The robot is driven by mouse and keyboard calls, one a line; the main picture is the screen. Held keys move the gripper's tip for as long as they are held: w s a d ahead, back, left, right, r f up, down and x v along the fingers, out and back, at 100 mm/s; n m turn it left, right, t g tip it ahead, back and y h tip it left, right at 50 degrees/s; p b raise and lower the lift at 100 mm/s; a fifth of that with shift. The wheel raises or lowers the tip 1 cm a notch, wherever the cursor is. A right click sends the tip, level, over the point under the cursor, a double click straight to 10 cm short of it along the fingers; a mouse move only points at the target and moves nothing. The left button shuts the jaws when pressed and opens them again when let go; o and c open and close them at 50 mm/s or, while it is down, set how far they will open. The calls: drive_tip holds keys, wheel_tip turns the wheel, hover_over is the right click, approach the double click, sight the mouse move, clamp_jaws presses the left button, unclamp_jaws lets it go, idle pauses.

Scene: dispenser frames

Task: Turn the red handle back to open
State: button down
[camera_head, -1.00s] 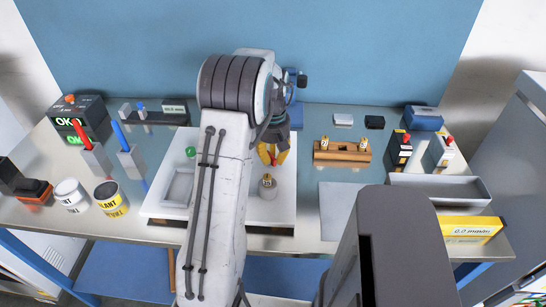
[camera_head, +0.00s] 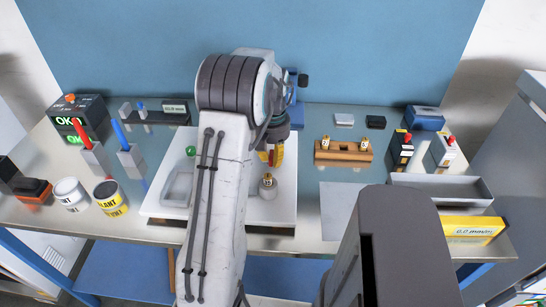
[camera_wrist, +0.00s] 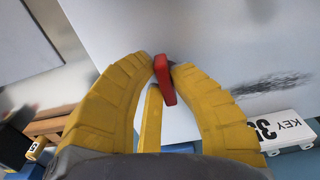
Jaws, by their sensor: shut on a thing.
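The red handle (camera_wrist: 164,80) is a short red lever that shows between my fingertips in the wrist view, in front of a pale flat surface. My gripper (camera_wrist: 161,68) has curved yellow fingers, and they are shut on the handle near its upper end. In the head view, my gripper (camera_head: 275,155) is over the back right of the white board (camera_head: 285,210), with a bit of red beside the yellow fingers. My arm hides much of the board's middle and what the handle is mounted on.
A small numbered weight-like piece (camera_head: 268,188) stands just in front of my gripper. A wooden block (camera_head: 343,158) with small pieces is to the right, and a grey tray (camera_head: 480,187) farther right. A white KEY tag (camera_wrist: 285,132) shows at the wrist view's lower right.

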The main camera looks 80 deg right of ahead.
idle(0.4)
drive_tip(key=c, duration=1.1)
unclamp_jaws()
drive_tip(key=shift+r, duration=0.1)
wheel_tip(320, 180, up, 12)
drive_tip(key=shift+f, duration=0.1)
